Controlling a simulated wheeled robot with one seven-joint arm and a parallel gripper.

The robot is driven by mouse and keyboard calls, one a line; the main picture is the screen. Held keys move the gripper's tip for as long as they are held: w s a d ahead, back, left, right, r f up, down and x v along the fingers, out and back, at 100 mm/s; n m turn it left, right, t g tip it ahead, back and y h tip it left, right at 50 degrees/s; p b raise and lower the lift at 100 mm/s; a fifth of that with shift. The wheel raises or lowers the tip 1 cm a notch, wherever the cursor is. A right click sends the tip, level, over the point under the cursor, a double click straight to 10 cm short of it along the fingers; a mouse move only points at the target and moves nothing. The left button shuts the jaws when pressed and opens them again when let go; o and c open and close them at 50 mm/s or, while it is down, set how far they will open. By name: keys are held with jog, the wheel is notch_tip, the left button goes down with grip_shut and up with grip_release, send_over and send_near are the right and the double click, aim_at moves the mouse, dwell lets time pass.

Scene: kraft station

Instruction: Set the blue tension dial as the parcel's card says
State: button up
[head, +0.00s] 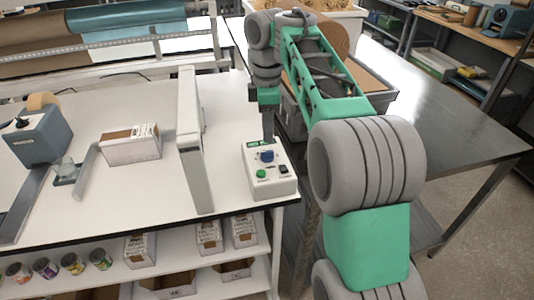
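The blue tension dial (267,156) sits on top of a small white control box (272,187) near the table's right front corner. The box also has a green button (261,173), a black switch (283,170) and a green label at its back edge. My gripper (268,136) points down just above and behind the dial. Its fingertips are too small to tell whether they are open or shut, or touch the dial. The parcel (131,150) lies left on the white table, with a white printed card (146,130) on it. The card's text is too small to read.
A tall grey frame (189,150) stands between parcel and control box. A blue tape dispenser (38,135) stands at the left. A metal table (450,125) with bins is on the right. Shelves below hold several cans and boxes. White tabletop around the parcel is mostly free.

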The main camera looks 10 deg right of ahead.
aim_at(267, 151)
notch_tip(267, 151, down, 7)
jog(key=b, duration=0.5)
jog(key=shift+r, duration=0.1)
jog(key=shift+c, duration=0.5)
grip_shut()
